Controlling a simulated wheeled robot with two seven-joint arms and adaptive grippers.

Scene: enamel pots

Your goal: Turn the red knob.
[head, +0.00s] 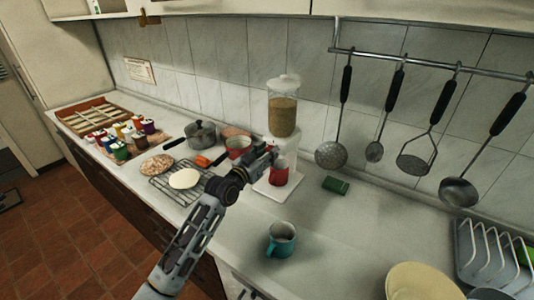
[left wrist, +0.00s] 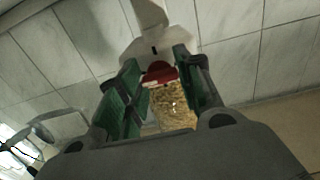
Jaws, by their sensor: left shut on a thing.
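A dispenser with a clear jar of grain (head: 283,115) and a white body stands against the tiled wall. In the left wrist view, which is upside down, the red knob (left wrist: 160,71) shows between the fingers, against the white body, with the jar of grain (left wrist: 172,108) beside it. My left gripper (head: 270,153) is at the front of the dispenser; its green-padded fingers (left wrist: 160,82) are shut on the red knob. In the head view the knob is hidden behind the gripper. A red mug (head: 279,172) stands under the dispenser. My right gripper is not in view.
A teal mug (head: 281,240) and a green sponge (head: 336,185) stand nearby on the counter. A red pot (head: 238,147) and a grey pot (head: 201,133) are behind my left arm. Ladles hang at right.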

